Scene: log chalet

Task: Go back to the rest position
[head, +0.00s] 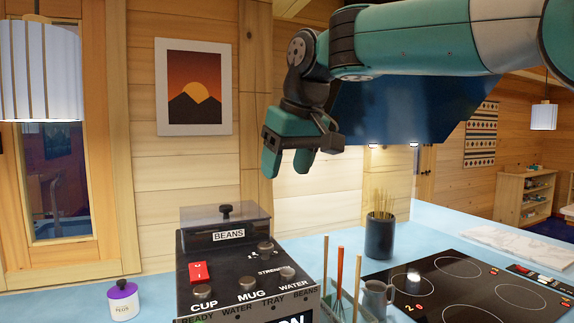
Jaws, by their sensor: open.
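My gripper (287,163) hangs in the air, pointing down, with its two teal fingers apart and nothing between them. It is above and slightly to the right of the coffee machine (246,262), clear of it. My teal arm reaches in from the upper right. The coffee machine has a lidded bean hopper marked BEANS, a red switch (199,272) and several knobs. Its lower front is cut off by the picture's bottom edge.
A purple-lidded jar (123,300) stands left of the machine. To the right are a utensil holder, a small grey jug (376,299), a dark pot of sticks (380,235) and a black cooktop (470,285). A dark blue hood (400,105) lies behind my arm. A lamp (40,75) hangs at left.

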